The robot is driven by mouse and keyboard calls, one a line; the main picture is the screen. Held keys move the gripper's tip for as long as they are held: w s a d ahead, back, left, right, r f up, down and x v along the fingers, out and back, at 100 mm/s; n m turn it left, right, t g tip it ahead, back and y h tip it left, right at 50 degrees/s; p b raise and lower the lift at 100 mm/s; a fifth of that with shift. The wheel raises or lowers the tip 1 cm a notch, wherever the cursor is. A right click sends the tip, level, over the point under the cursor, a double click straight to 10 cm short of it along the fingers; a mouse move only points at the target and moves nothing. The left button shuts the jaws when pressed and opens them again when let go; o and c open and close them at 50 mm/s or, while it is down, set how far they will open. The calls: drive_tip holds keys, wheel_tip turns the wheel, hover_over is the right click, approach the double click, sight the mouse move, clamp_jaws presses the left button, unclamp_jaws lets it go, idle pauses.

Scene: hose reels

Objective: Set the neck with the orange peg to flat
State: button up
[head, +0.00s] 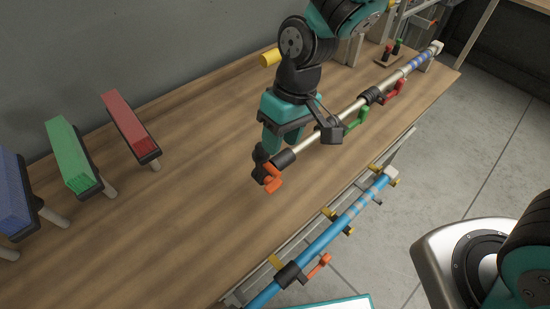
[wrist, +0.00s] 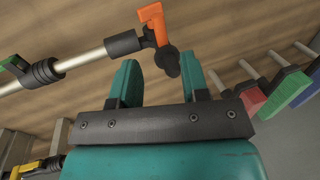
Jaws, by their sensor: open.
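A pale metal rod (head: 345,113) runs diagonally over the wooden table. Its near end carries a black neck (head: 284,158) with an angled orange peg (head: 271,179); a dark rounded end piece sits beside the peg. In the wrist view the orange peg (wrist: 152,21) stands out from the end of the neck (wrist: 122,44). My gripper (head: 278,147) is open above the near end of the rod. In the wrist view the dark end piece (wrist: 168,62) shows between the two teal fingers, apparently without being gripped. Depth between fingers and neck is hard to tell.
Further along the rod are a green peg (head: 358,119) and a red peg (head: 394,91). A blue rod (head: 330,227) with another orange peg (head: 318,265) lies along the table's front side. Red (head: 124,115), green and blue blocks stand at left. The table between is clear.

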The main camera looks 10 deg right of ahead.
sight(273, 168)
drive_tip(key=p+x, duration=0.1)
drive_tip(key=x, duration=0.5)
drive_tip(key=shift+s+a+f, duration=0.1)
drive_tip(key=shift+f, duration=0.3)
clamp_jaws()
